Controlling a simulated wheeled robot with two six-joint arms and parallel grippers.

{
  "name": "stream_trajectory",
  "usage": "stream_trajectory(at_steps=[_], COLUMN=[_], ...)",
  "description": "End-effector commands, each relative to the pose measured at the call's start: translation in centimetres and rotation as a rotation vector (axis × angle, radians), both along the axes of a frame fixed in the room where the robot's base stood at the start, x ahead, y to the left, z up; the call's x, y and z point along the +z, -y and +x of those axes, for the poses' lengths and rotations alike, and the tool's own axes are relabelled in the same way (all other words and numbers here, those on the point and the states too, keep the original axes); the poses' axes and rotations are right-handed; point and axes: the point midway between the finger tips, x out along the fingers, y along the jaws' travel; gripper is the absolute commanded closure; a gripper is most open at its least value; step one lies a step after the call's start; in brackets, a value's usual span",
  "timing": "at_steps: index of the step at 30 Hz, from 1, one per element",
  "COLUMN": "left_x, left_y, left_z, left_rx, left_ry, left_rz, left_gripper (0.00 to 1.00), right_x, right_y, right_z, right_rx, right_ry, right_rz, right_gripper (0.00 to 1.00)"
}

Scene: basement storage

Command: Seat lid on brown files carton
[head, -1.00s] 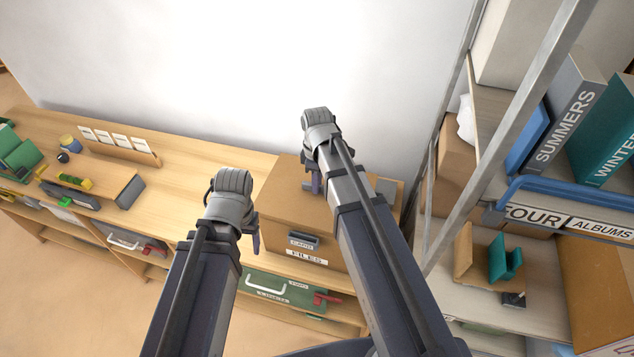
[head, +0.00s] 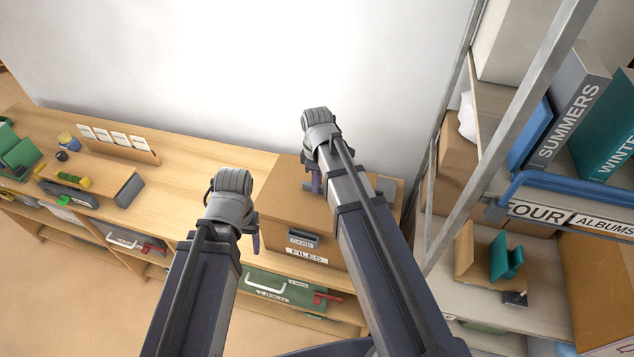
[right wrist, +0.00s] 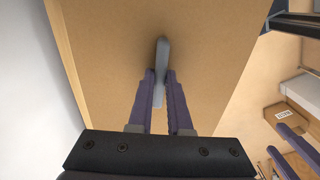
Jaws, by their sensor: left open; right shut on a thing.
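The brown files carton (head: 290,256) stands at the right end of the wooden bench, with a label and a grey holder on its front. A flat brown lid (head: 280,200) appears to cover its top; I cannot tell whether it is fully down. In the right wrist view the lid (right wrist: 215,50) fills the middle, with a grey upright handle (right wrist: 161,72). My right gripper (right wrist: 160,80) is shut on that handle; it also shows above the lid in the head view (head: 312,184). My left gripper (head: 256,240) is open and empty at the carton's left front; its arm hides part of it.
A metal shelf unit (head: 450,215) with albums stands close on the right. The bench top (head: 190,165) left of the carton is largely clear, with a card rack (head: 120,143) and small items farther left. A green case (head: 285,287) sits below the carton. A white wall rises behind.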

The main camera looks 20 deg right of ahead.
Motion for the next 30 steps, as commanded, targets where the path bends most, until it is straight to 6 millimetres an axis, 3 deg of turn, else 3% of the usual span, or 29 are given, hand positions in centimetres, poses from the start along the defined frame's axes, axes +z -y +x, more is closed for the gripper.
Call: stream_trajectory(at_steps=[30], left_x=[-0.77], left_y=[0.00], left_z=[0.00], left_rx=[0.000], left_ry=[0.000], left_rz=[0.000], left_gripper=[0.33], right_x=[-0.77], right_y=[0.00], right_z=[0.00], right_rx=[0.000], right_ry=[0.000], right_rz=[0.000], right_gripper=[1.00])
